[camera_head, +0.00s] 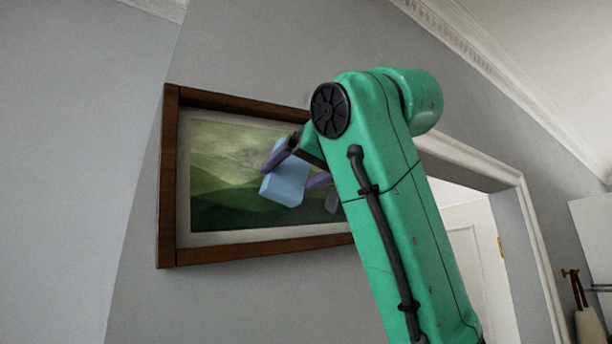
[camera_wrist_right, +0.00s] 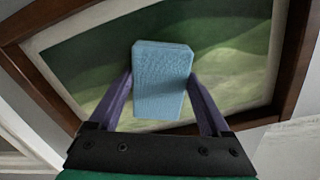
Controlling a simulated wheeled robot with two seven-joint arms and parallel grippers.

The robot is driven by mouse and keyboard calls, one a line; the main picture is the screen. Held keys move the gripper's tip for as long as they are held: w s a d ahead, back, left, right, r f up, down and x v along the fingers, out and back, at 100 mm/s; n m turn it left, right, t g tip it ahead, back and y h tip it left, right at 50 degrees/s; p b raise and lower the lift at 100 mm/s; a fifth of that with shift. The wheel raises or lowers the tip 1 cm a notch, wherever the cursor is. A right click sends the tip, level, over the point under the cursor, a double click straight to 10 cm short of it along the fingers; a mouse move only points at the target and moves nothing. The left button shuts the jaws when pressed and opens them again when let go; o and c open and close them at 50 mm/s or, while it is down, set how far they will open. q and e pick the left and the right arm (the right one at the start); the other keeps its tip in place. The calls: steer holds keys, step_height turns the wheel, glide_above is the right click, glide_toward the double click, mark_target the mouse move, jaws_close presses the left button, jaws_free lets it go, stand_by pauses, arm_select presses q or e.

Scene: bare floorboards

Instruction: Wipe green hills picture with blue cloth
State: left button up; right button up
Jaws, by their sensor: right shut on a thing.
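The green hills picture (camera_head: 226,205) hangs on the grey wall in a brown wooden frame with a pale mat. A greyish smudge lies over its upper part in the head view. My right gripper (camera_head: 296,166) is shut on the blue cloth (camera_head: 284,183), a thick light-blue block, and holds it in front of the picture. The right wrist view shows the cloth (camera_wrist_right: 162,82) between the two purple fingers of the gripper (camera_wrist_right: 160,88), with the picture (camera_wrist_right: 92,62) behind. I cannot tell whether the cloth touches the picture. My green arm hides the picture's right part. My left gripper is not in view.
A white door (camera_head: 482,262) in a white-framed doorway stands to the right, behind my arm. A hook with a hanging item (camera_head: 588,322) is at the far lower right. The wall left of the picture is bare.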

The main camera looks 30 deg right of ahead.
mark_target(240, 170)
steer(key=shift+s+a+f, duration=0.1)
steer(key=shift+a+f, duration=0.1)
steer(key=shift+a, duration=1.15)
steer(key=shift+s+a+f, duration=0.1)
steer(key=shift+a+f, duration=0.15)
steer(key=shift+a, duration=1.15)
steer(key=shift+s+a+f, duration=0.1)
steer(key=shift+a+f, duration=0.1)
steer(key=shift+a, duration=1.35)
steer(key=shift+a+r+p, duration=0.15)
steer(key=shift+r+p, duration=0.4)
steer(key=shift+r, duration=0.4)
steer(key=shift+f, duration=0.1)
steer(key=shift+w+d, duration=0.1)
steer(key=shift+d, duration=0.7)
steer(key=d+r, duration=0.2)
steer(key=d, duration=1)
steer(key=shift+w, duration=0.4)
